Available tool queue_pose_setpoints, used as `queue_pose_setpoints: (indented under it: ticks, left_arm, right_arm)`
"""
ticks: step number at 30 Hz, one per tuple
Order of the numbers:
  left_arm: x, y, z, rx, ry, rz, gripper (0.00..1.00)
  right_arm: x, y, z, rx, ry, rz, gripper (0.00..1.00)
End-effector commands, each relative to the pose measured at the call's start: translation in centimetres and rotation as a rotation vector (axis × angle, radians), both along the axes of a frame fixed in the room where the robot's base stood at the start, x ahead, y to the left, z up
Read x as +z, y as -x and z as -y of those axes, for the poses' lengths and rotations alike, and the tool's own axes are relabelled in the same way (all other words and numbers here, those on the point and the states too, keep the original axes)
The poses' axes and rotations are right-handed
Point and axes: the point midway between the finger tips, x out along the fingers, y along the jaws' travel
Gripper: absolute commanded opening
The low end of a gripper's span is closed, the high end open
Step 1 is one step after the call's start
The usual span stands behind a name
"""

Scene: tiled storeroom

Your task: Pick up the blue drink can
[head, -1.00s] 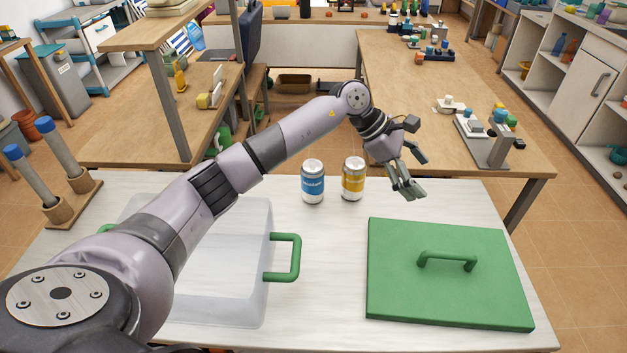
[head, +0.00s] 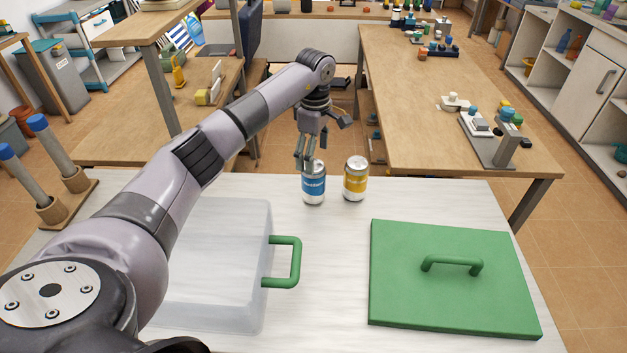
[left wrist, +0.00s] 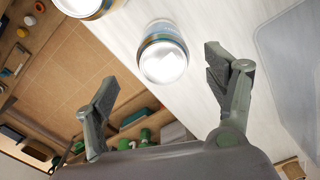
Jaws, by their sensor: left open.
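The blue drink can (head: 313,189) stands upright on the white table (head: 330,270), left of a yellow can (head: 355,180). My left gripper (head: 305,161) is open, pointing down at the back left of the blue can's top, and overlaps its upper edge in the head view. In the left wrist view, the blue can (left wrist: 163,58) appears ahead of and between the spread fingers of the gripper (left wrist: 161,70), with a visible gap to each finger. The yellow can (left wrist: 88,6) is cut off at the top edge there. My right gripper is not in view.
A clear container with a green handle (head: 297,262) stands at the left front, partly behind my arm. A green lid (head: 450,300) lies at the right front. A wooden rack with blue-topped posts (head: 66,205) is at the far left. Table space between container and lid is clear.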

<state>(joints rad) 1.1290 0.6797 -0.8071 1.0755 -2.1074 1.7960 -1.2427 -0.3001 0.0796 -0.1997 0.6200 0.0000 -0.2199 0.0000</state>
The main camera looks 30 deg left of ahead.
Motion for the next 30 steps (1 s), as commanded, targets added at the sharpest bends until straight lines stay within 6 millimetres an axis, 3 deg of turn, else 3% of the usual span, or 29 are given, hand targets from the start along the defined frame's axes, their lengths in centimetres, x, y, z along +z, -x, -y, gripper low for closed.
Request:
queue_pose_setpoints:
  ticks: [10,18,27,30]
  left_arm:
    - [-3.1,0.2,0.0,-0.001,0.002,-0.003,0.78]
    - [-6.9,0.4,-0.1,0.0,0.003,-0.001,0.78]
    - [-7.5,0.4,-0.1,0.0,0.002,0.002,0.78]
    - [-7.5,0.4,-0.1,0.0,0.002,0.002,0.72]
  right_arm:
    - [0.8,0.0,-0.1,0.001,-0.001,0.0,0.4]
    - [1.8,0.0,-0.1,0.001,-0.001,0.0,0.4]
    - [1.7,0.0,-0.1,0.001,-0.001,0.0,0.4]
    - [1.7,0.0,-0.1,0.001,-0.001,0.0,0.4]
